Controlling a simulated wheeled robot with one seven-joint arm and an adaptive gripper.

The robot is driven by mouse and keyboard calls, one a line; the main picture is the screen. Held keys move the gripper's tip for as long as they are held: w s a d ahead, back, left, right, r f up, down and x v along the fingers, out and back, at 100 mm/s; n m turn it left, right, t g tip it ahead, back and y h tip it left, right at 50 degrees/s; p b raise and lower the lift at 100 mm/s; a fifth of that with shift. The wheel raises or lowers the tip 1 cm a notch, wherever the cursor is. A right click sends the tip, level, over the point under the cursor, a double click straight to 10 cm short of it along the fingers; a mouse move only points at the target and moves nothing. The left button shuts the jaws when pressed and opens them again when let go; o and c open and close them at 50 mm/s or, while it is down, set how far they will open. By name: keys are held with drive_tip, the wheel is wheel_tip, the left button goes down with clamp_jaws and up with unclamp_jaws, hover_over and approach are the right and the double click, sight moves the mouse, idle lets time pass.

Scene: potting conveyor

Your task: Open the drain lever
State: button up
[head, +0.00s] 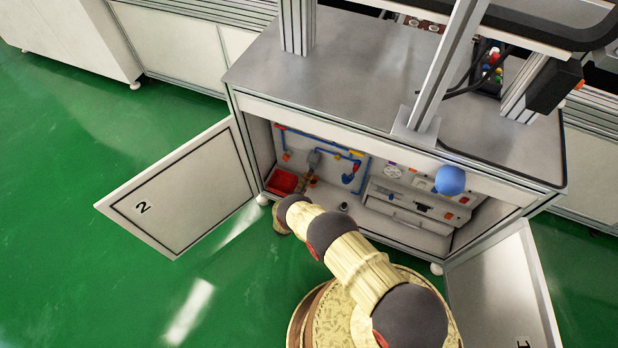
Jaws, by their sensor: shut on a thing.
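My arm reaches from the lower right toward the open cabinet under the workbench. Its dark wrist joint covers part of the cabinet's lower left. My gripper (307,181) shows only as a small tan and dark shape inside the cabinet, beside the red bin and below the blue pipe. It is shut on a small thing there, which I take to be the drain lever. The lever is too small and too covered to make out, so I cannot tell its angle.
A red bin (283,181) sits at the cabinet's left. A blue pipe (330,148) runs along the back panel. The door marked 2 (182,190) stands open at left, another door (500,295) at right. A blue ball (450,180) shows at the bench front. Green floor is clear at left.

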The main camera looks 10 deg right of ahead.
drive_tip(key=shift+w+a+n, duration=0.1)
drive_tip(key=shift+a+n, duration=0.05)
drive_tip(key=shift+n, duration=0.6)
drive_tip(key=shift+w+a+n, duration=0.1)
drive_tip(key=shift+n, duration=0.65)
drive_tip(key=o, duration=1.2)
drive_tip(key=shift+c, duration=0.2)
drive_tip(key=v, duration=1.2)
drive_tip(key=shift+f, duration=0.1)
